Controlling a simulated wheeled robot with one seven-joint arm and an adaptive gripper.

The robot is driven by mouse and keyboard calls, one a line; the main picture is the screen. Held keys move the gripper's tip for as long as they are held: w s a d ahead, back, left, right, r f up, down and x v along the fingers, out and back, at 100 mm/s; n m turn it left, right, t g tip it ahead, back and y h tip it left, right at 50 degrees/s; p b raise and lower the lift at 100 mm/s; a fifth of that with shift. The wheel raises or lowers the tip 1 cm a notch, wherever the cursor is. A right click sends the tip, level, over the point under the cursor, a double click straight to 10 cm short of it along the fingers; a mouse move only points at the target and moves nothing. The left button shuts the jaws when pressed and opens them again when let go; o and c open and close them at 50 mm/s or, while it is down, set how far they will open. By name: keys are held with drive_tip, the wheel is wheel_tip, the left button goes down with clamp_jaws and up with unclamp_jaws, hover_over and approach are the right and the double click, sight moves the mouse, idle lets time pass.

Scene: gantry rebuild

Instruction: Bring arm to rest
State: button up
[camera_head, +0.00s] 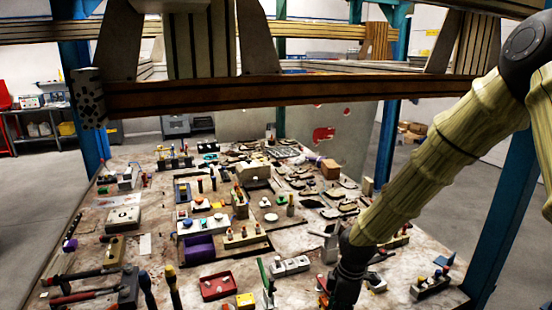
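My arm comes in from the right edge in a pale yellow sleeve and slopes down to the left over the table (72,271). Its dark wrist and gripper (343,294) point down near the table's front, right of centre. The fingertips are cut off or lost against dark objects at the bottom edge, so I cannot tell whether they are open or shut, or whether they hold anything.
The table is crowded with small parts, including a purple tray (198,248), a red tray (217,286), a yellow block (245,300) and a brown box (330,169). A wooden beam (240,95) crosses above the table's back. Blue posts (505,225) stand at the sides.

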drive_tip(key=s+d+f+m+b, duration=0.1)
drive_tip(key=s+f+m+b, duration=0.25)
drive_tip(key=s+f, duration=0.55)
drive_tip(key=s+f+m+b, duration=0.2)
drive_tip(key=s+f+m, duration=0.3)
drive_tip(key=f, duration=0.8)
drive_tip(key=s+d+f+m+b, duration=0.1)
drive_tip(key=s+f+m+b, duration=0.2)
drive_tip(key=s+f, duration=0.6)
drive_tip(key=s+d+f+m+b, duration=0.1)
drive_tip(key=s+d+f+m, duration=0.1)
drive_tip(key=s+f, duration=0.1)
drive_tip(key=s+d+f+m+h+b, duration=0.1)
drive_tip(key=s+d+f+m, duration=0.1)
drive_tip(key=s+f, duration=0.2)
drive_tip(key=shift+s+d+t, duration=0.2)
drive_tip(key=shift+s+t, duration=0.1)
drive_tip(key=shift+s, duration=0.65)
drive_tip(key=shift+m, duration=0.25)
